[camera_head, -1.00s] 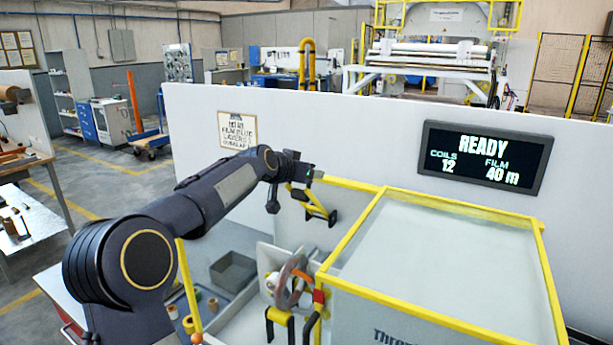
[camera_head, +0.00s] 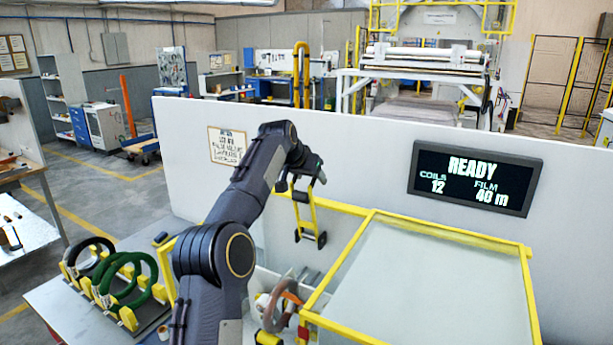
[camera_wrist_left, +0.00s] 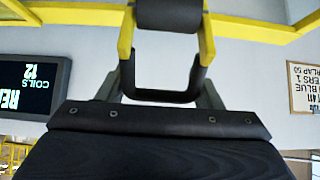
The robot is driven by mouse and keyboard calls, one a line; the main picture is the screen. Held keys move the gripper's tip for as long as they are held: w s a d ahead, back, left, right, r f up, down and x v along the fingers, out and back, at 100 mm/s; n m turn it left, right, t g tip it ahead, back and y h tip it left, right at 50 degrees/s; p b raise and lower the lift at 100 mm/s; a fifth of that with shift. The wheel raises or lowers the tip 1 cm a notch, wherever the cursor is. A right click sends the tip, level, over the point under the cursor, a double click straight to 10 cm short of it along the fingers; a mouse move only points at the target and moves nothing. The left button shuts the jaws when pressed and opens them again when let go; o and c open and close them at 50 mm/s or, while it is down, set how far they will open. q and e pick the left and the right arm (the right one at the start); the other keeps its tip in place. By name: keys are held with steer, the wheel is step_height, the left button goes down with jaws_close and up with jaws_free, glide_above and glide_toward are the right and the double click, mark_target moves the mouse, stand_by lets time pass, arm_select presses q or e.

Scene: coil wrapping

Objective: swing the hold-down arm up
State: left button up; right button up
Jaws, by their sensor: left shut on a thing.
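The hold-down arm (camera_head: 314,215) is a yellow bar frame with black ends, by the white panel left of the yellow-framed guard. In the left wrist view, the handle (camera_wrist_left: 160,96) is a black U-shaped bar between my fingertips, with yellow side bars and the black roller (camera_wrist_left: 168,14) beyond. A brown ring-shaped coil (camera_head: 279,305) stands in the machine below, partly hidden by my arm. My right gripper is not in view.
The yellow-framed guard box (camera_head: 420,232) stands right of the arm. The white panel (camera_head: 370,165) with a READY display (camera_head: 475,177) rises behind. Green and black coils stand on a rack (camera_head: 130,318) at the left. Open air surrounds the hanging roller.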

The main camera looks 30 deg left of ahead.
arm_select(q)
steer(key=shift+w+d+f+g, duration=0.2)
steer(key=shift+f+g, duration=0.1)
steer(key=shift+f, duration=0.3)
steer(key=o, duration=1)
steer(key=shift+o, duration=0.7)
steer(key=shift+w, duration=0.2)
steer(key=b+v, duration=0.1)
steer(key=v, duration=0.7)
steer(key=shift+f, duration=0.1)
